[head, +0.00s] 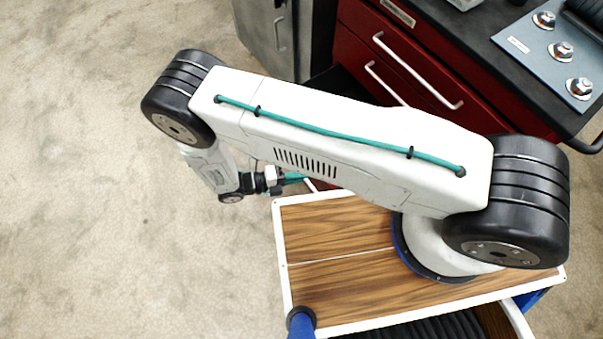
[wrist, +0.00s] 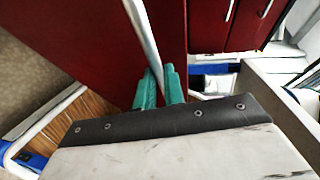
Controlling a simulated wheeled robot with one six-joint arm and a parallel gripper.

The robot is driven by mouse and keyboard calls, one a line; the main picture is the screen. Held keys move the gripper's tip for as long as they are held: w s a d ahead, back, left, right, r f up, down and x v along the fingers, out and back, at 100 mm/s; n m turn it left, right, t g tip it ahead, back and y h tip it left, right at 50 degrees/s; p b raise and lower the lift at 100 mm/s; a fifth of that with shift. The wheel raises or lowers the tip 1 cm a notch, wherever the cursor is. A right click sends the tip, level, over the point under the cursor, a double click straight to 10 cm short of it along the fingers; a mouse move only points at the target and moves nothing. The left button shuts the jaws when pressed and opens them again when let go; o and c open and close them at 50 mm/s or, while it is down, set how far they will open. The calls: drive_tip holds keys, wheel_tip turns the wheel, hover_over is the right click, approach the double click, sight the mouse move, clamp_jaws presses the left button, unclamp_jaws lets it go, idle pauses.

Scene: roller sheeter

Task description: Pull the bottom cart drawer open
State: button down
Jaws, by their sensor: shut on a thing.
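The red cart (head: 352,38) is at the upper right of the head view, with two silver handles showing on its upper drawers. In the wrist view, a red drawer front (wrist: 95,40) fills the upper left, with a long silver handle (wrist: 140,35) across it. My gripper (wrist: 160,88) has its teal fingers on either side of this handle and is shut on it. In the head view my gripper (head: 290,178) is low by the cart, partly hidden by my arm. My arm hides most of the bottom drawer there, so how far it is open cannot be told.
My wood-topped base stands close to the cart. A grey cabinet (head: 265,25) stands left of the cart. A black worktop (head: 465,35) with a panel of knobs (head: 545,45) is above the drawers. Bare floor (head: 90,230) lies open to the left.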

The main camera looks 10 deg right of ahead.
drive_tip(key=c, duration=1.5)
unclamp_jaws()
drive_tip(key=a+r, duration=0.1)
drive_tip(key=a, duration=0.6)
drive_tip(key=shift+s+a+r, duration=0.2)
drive_tip(key=shift+s+a, duration=0.05)
drive_tip(key=shift+a, duration=0.1)
